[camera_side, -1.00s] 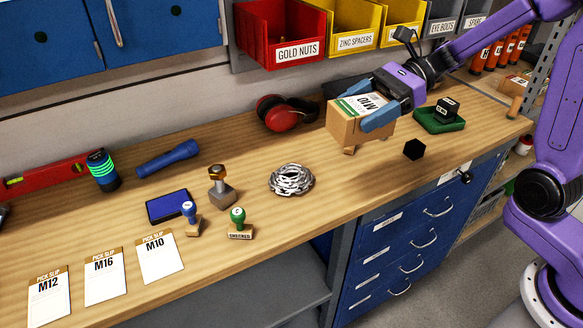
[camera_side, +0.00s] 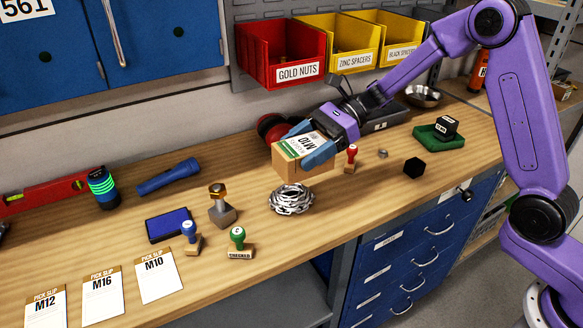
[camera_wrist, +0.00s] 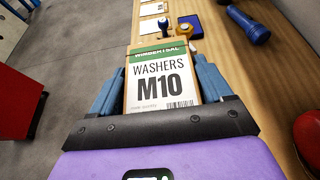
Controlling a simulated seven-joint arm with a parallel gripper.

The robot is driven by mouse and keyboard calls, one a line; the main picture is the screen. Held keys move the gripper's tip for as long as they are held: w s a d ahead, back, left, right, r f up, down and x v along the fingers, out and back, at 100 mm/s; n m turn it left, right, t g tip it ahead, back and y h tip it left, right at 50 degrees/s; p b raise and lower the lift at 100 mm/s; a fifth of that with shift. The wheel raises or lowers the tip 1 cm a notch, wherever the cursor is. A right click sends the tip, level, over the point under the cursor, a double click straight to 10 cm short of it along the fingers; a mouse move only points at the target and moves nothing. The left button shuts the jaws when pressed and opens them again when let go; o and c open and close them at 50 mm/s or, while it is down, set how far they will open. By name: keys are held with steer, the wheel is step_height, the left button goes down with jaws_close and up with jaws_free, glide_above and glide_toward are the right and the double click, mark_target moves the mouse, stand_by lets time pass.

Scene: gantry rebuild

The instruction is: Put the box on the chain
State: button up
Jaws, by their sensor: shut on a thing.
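The box (camera_side: 290,164) is a small brown carton with a white and green label; in the wrist view the label of the box (camera_wrist: 163,85) reads WASHERS M10. My gripper (camera_side: 306,147) is shut on the box, with a blue finger on each side of it, and holds it above the bench. The gripper also shows in the wrist view (camera_wrist: 164,92). The chain (camera_side: 291,200) is a silver coiled heap on the bench, just below and in front of the box in the side view. The chain is not visible in the wrist view.
Red earmuffs (camera_side: 272,126) lie behind the box, partly hidden. A red stamp (camera_side: 350,160) and a black cube (camera_side: 414,168) are to the right.

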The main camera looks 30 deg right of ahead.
mark_target(274, 168)
steer(key=w+f, duration=0.1)
steer(key=w+a+f, duration=0.1)
steer(key=f, duration=0.1)
steer(key=shift+w+a, duration=0.1)
steer(key=shift+w, duration=0.15)
steer(key=shift+w+f, duration=0.1)
steer(key=shift+f, duration=1.65)
steer(key=o, duration=1.3)
steer(key=shift+f, duration=0.2)
steer(key=shift+o, duration=0.2)
steer(key=shift+r, duration=0.1)
steer(key=shift+r, duration=0.15)
steer(key=v, duration=1.2)
